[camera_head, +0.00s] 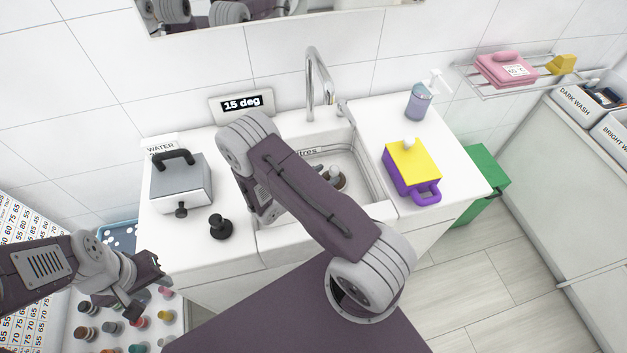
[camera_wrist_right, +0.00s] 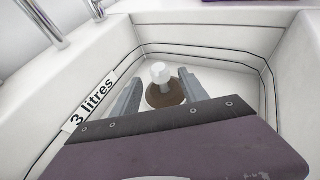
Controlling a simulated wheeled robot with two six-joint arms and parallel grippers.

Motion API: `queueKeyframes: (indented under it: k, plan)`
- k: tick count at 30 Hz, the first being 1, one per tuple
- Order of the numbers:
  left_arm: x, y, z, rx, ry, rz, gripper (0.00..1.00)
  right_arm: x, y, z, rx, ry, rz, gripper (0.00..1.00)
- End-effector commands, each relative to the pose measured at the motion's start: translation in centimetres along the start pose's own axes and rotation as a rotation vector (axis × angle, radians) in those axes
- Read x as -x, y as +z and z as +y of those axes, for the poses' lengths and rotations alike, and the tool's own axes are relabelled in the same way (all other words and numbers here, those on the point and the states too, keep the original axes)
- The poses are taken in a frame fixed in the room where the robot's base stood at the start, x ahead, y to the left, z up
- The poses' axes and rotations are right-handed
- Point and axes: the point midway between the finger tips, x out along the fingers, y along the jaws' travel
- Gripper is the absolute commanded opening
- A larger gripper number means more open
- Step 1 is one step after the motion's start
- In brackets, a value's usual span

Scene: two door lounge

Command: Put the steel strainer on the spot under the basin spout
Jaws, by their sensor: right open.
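A brown disc with a pale knob (camera_wrist_right: 163,97) stands upright on the basin floor; it also shows in the head view (camera_head: 340,182). I cannot tell for sure that this is the steel strainer. My right gripper (camera_wrist_right: 160,84) is open, with one finger on each side of the knob, and not closed on it. The curved spout (camera_head: 314,75) rises behind the basin. The spot under it is not clearly visible. My left gripper (camera_head: 140,285) is open and empty, left of the counter.
A grey box with a black handle (camera_head: 180,185) and a black knobbed piece (camera_head: 221,228) stand left of the basin. A yellow and purple jug (camera_head: 412,170) and a soap bottle (camera_head: 420,102) stand right of it. The basin wall carries a "3 litres" label (camera_wrist_right: 93,100).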

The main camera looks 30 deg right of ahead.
Motion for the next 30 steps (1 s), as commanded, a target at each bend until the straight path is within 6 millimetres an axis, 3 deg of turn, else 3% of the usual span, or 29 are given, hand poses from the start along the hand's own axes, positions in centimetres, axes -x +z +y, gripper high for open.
queueKeyframes:
  k: [6, 12, 18, 30]
  plan:
    - [-0.2, 0.0, 0.0, 0.0, 0.0, 0.0, 0.36, 5.7, -0.1, 0.2, 0.0, 0.007, 0.0, 0.52]
    - [-0.3, 0.0, 0.0, 0.0, 0.0, 0.0, 0.36, 8.6, -0.1, 0.1, -0.001, 0.004, 0.001, 0.52]
    - [-0.3, 0.0, 0.0, 0.0, 0.0, 0.0, 0.36, 9.5, 0.0, 0.0, 0.0, 0.0, 0.001, 0.52]
    - [-0.3, 0.0, 0.0, 0.0, 0.0, 0.0, 0.36, 9.4, 0.0, 0.0, 0.0, 0.0, 0.001, 0.52]
